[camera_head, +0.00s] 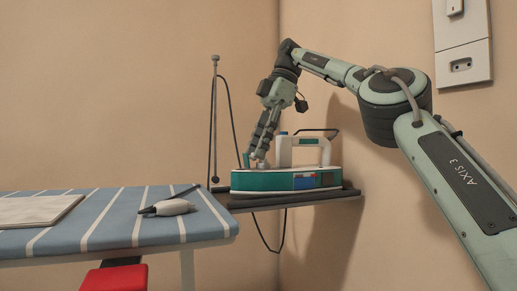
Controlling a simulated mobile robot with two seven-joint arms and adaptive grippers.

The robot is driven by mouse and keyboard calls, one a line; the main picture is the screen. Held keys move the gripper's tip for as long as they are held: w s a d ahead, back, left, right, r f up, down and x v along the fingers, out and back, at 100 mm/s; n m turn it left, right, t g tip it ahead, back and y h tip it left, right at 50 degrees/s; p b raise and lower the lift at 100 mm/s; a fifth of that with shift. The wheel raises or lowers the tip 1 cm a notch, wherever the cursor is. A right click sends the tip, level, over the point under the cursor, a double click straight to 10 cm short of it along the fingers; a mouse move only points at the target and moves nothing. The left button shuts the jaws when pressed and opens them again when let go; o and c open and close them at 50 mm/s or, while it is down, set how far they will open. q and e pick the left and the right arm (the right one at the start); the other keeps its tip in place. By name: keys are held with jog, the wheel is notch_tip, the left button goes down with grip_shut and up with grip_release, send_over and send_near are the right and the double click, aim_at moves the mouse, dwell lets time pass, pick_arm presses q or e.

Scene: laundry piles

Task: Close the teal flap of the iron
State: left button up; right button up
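The iron (275,182) rests on a dark shelf at the right of the ironing board. My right gripper (257,161) points down at the iron's left top, right beside this piece. Its fingers look close together, but I cannot tell whether they touch the piece or hold anything. My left gripper is not in view.
The striped blue ironing board (110,222) fills the lower left, with a folded cloth (38,210) and a small grey-white object (174,207) on it. A wall socket (462,65) is upper right.

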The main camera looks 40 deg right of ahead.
grip_shut()
